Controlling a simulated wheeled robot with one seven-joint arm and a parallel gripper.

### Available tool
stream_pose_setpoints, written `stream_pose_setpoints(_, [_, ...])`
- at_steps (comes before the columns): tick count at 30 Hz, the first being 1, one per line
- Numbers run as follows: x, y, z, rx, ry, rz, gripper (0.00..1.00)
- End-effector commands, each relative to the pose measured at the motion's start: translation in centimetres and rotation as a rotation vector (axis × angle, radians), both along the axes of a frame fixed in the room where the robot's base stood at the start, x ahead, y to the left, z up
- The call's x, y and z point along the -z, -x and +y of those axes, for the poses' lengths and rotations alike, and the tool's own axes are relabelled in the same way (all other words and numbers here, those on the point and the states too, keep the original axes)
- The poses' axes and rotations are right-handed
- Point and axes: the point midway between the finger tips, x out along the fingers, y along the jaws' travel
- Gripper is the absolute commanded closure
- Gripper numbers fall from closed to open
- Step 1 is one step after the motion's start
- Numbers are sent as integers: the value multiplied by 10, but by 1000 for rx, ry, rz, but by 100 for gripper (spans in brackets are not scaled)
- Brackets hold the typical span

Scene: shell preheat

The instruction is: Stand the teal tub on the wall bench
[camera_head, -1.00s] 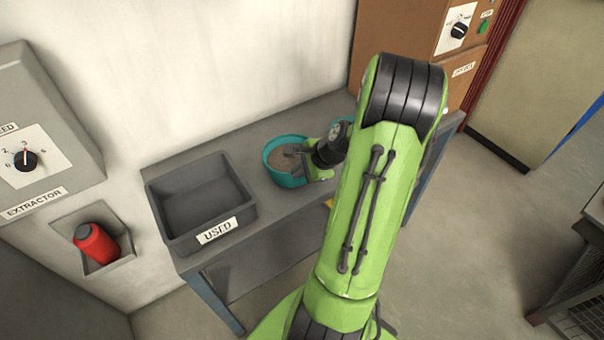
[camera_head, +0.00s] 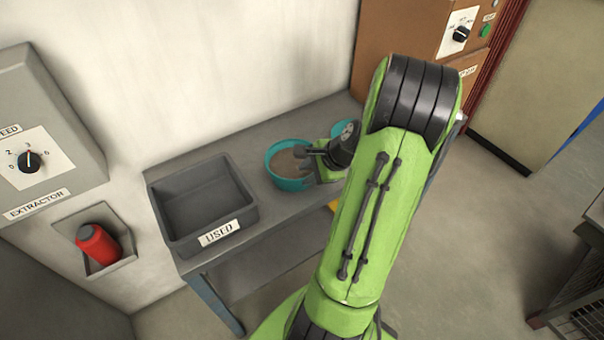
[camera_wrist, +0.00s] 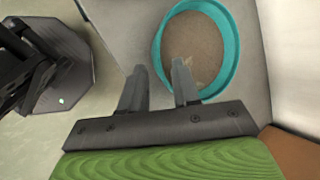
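The teal tub (camera_head: 287,184) stands upright on the grey wall bench (camera_head: 262,207), right of the dark bin. It holds a brown, grainy fill. In the wrist view the tub's teal rim (camera_wrist: 236,50) shows at the top right. My gripper (camera_head: 301,161) is at the tub's right side, its fingers apart and reaching over the rim. In the wrist view my gripper (camera_wrist: 158,66) has a clear gap between its fingers; the right finger overlaps the tub and the left one is outside it. I cannot tell whether either finger touches the wall.
A dark grey bin labelled USED (camera_head: 205,205) stands on the bench left of the tub. A red cylinder (camera_head: 97,244) sits in a wall recess, below the extractor box (camera_head: 40,150). A brown cabinet with a dial (camera_head: 400,35) is beyond the bench's right end.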

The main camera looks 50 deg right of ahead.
Motion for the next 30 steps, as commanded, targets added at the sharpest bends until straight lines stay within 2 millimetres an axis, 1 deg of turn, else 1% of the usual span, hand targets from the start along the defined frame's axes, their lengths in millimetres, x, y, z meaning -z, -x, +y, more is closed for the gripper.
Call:
stream_pose_setpoints(1, [-17, 9, -3, 5, 5, 0, 69])
stream_pose_setpoints(3, [-32, 19, -4, 4, 5, -1, 69])
stream_pose_setpoints(7, [-56, 36, -6, 4, 4, 0, 69])
stream_pose_setpoints(9, [-63, 41, -7, 3, 3, -1, 69])
stream_pose_setpoints(13, [-69, 46, -7, 1, 1, 0, 69])
stream_pose_setpoints(16, [-69, 46, -6, -2, 2, 0, 69])
stream_pose_setpoints(18, [-72, 41, 0, -42, 24, 9, 69])
stream_pose_setpoints(20, [-80, 32, 16, -130, 73, 30, 69])
stream_pose_setpoints(23, [-101, 13, 62, -379, 220, 79, 69])
stream_pose_setpoints(24, [-110, 9, 84, -496, 290, 97, 69])
stream_pose_setpoints(25, [-117, 7, 100, -584, 342, 109, 69])
stream_pose_setpoints(26, [-124, 6, 117, -673, 398, 117, 69])
stream_pose_setpoints(27, [-133, 7, 140, -795, 471, 127, 69])
stream_pose_setpoints(28, [-139, 10, 157, -887, 530, 130, 69])
stream_pose_setpoints(29, [-146, 14, 173, -979, 590, 130, 69])
stream_pose_setpoints(30, [-154, 22, 195, -1104, 671, 125, 69])
